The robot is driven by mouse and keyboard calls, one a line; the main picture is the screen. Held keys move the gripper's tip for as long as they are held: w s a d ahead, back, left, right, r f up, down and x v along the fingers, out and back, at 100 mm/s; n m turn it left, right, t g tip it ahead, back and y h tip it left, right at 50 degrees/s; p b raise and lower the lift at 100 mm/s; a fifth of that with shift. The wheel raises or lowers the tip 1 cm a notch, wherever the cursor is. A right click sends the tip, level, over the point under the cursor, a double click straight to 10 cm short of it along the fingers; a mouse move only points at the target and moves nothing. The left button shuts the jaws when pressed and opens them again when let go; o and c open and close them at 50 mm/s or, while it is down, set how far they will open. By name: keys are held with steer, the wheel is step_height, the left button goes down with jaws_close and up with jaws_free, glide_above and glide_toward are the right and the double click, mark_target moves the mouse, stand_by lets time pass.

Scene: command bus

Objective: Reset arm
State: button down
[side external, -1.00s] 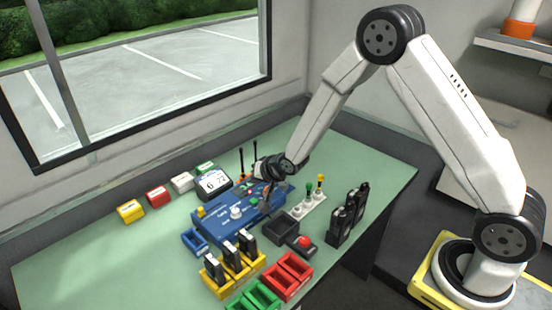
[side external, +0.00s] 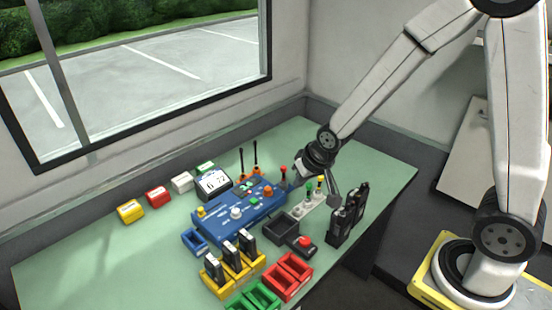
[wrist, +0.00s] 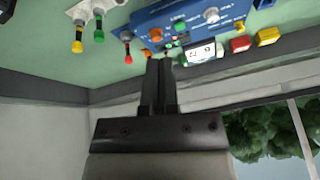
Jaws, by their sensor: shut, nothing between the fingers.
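My gripper (side external: 334,199) is above the right part of the green table (side external: 140,255), near the white strip (side external: 296,211) that carries levers with green and yellow knobs. Its two fingers (wrist: 158,66) are shut together and hold nothing. The blue control panel (side external: 222,228) lies to the left of my gripper in the side view. A lever with a red knob (side external: 284,169) stands at the panel's right end and also shows in the wrist view (wrist: 126,35).
Black radios (side external: 342,226) stand close to my gripper on the right. A black tray (side external: 279,237), red bins (side external: 287,281), green bins (side external: 262,296) and a yellow rack (side external: 217,279) fill the front. A small display (side external: 214,182) and coloured boxes (side external: 131,210) line the window side.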

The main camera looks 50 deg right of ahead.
steer(key=s+r+n+g, duration=0.2)
steer(key=s+n, duration=0.1)
steer(key=s, duration=0.7)
steer(key=shift+s+d, duration=0.15)
steer(key=shift+s, duration=0.05)
stand_by(1.6)
